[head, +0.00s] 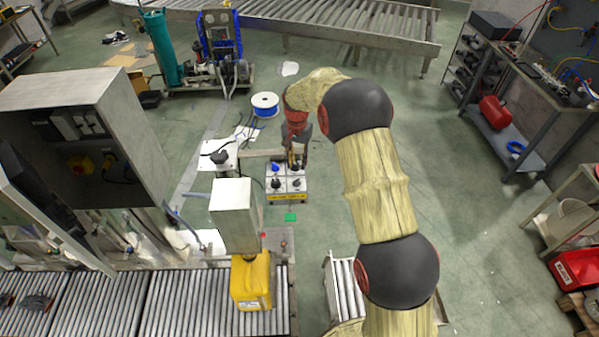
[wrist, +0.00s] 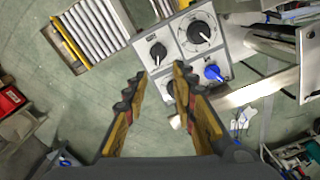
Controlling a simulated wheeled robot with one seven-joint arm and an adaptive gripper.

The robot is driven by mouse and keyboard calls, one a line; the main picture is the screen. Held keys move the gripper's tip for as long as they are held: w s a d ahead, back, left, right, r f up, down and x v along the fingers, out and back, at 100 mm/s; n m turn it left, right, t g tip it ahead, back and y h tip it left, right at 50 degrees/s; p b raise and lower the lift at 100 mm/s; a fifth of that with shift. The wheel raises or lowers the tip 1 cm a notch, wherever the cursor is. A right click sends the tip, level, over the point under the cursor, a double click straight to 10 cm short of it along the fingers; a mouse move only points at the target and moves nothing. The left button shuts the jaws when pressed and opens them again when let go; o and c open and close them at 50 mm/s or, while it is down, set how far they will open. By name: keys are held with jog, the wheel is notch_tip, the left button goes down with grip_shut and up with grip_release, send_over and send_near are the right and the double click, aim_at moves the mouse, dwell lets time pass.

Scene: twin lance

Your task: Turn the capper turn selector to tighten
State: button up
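The control box (head: 287,196) with several selector knobs stands beyond the yellow jug, and its white panel also shows in the wrist view (wrist: 180,58). In the wrist view I see a black knob (wrist: 158,51), a larger black knob on a round dial (wrist: 199,32) and a blue knob (wrist: 213,73). Another knob is partly hidden by my right finger. The labels are too small to read, so I cannot tell which is the turn selector. My gripper (wrist: 160,76) is open and empty, its fingertips near the panel's edge; it also shows in the head view (head: 297,156).
A yellow jug (head: 250,283) stands on the roller conveyor (head: 190,300) under a grey box-shaped head (head: 235,215). A blue cable spool (head: 265,104) lies on the floor behind. A grey cabinet (head: 125,95) stands at left.

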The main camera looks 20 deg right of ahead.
aim_at(298, 178)
jog(key=shift+s+r+m, duration=0.1)
jog(key=shift+s+m, duration=0.2)
jog(key=shift+m, duration=0.2)
jog(key=shift+f, duration=0.25)
jog(key=shift+f+p, duration=1.1)
jog(key=shift+f, duration=2.5)
jog(key=shift+c, duration=0.3)
grip_shut()
